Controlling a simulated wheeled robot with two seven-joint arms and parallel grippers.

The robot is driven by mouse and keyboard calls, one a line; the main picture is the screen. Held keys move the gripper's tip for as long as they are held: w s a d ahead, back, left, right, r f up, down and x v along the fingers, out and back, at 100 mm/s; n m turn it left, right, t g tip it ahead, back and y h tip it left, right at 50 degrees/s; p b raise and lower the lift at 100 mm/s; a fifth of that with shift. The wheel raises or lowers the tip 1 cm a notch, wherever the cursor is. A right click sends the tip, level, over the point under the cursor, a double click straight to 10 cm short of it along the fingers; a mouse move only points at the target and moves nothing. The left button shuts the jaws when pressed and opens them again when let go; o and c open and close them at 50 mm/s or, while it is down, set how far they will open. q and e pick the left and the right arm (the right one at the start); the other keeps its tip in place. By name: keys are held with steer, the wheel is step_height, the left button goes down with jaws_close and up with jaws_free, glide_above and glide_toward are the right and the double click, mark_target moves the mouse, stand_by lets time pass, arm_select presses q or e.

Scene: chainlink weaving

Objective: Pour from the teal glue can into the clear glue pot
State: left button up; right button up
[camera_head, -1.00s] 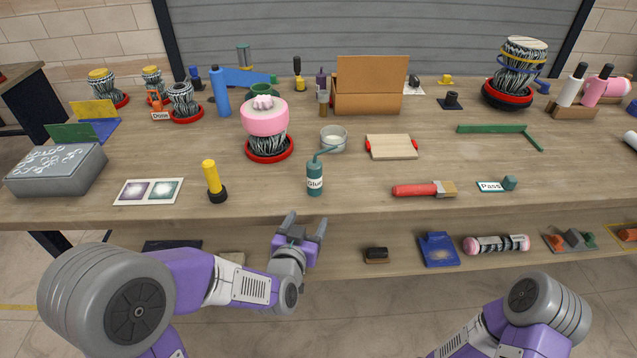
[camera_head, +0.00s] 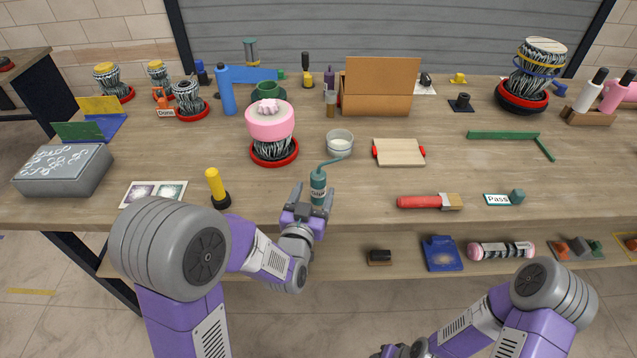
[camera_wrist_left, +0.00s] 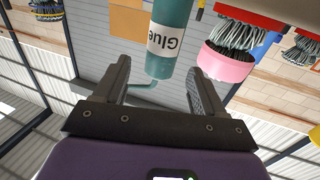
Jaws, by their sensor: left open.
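The teal glue can (camera_head: 318,187), with a thin bent spout, stands upright near the table's front edge. The clear glue pot (camera_head: 340,145) stands just behind it, with pale contents, and the spout tip points towards it. My left gripper (camera_head: 310,198) is open at the can's near side. In the left wrist view the can (camera_wrist_left: 170,40), labelled "Glue", appears upside down between the open fingers (camera_wrist_left: 155,90), and I cannot tell whether they touch it. My right arm shows at the lower right; its fingers are not clearly visible.
A pink-topped drum (camera_head: 271,125) on a red ring stands left of the pot. A yellow torch (camera_head: 216,188) stands left of the can. A red-handled brush (camera_head: 430,202) lies to the right, and a wooden board (camera_head: 398,152) lies behind it. The table between can and brush is clear.

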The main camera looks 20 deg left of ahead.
mark_target(316, 186)
arm_select(q)
steer(key=shift+w+a+f+b, duration=0.1)
steer(key=shift+w+b, duration=0.1)
steer(key=shift+w, duration=1.15)
steer(key=shift+w+f+b, duration=0.1)
steer(key=shift+w+b, duration=0.05)
steer(key=shift+w, duration=1.15)
steer(key=shift+r, duration=0.1)
steer(key=c, duration=1.2)
